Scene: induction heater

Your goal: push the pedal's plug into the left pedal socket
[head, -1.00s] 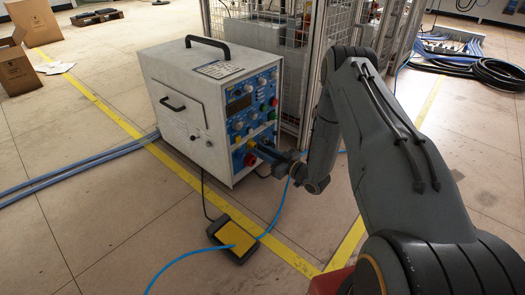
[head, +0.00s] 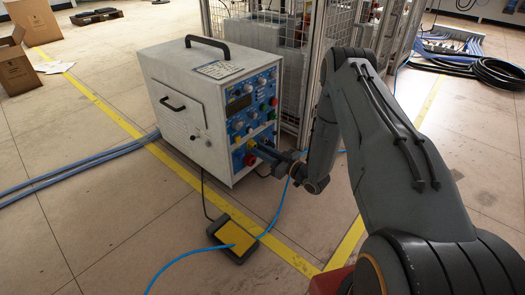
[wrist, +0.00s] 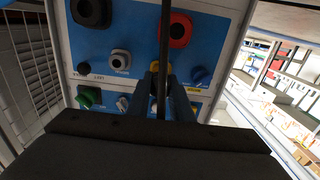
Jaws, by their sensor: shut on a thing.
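The heater (head: 190,110) is a white box with a blue control panel. My gripper (head: 262,150) is at the lower part of this panel, with its fingers pointing at it. In the wrist view the two dark fingers (wrist: 167,88) are shut on the pedal's plug, which is mostly hidden between them. A yellow part (wrist: 155,67) shows at the fingertips, against the panel; I cannot tell whether it belongs to plug or socket. The left pedal socket is hidden behind the fingers. A grey round socket (wrist: 120,60) beside them is uncovered. How deep the plug sits cannot be seen.
The black pedal with yellow top (head: 230,237) lies on the floor before the heater, a blue cable across it. A red connector (wrist: 174,30) and a dark cable crossing the wrist view are near the fingers. A mesh cage (head: 290,70) stands behind the heater.

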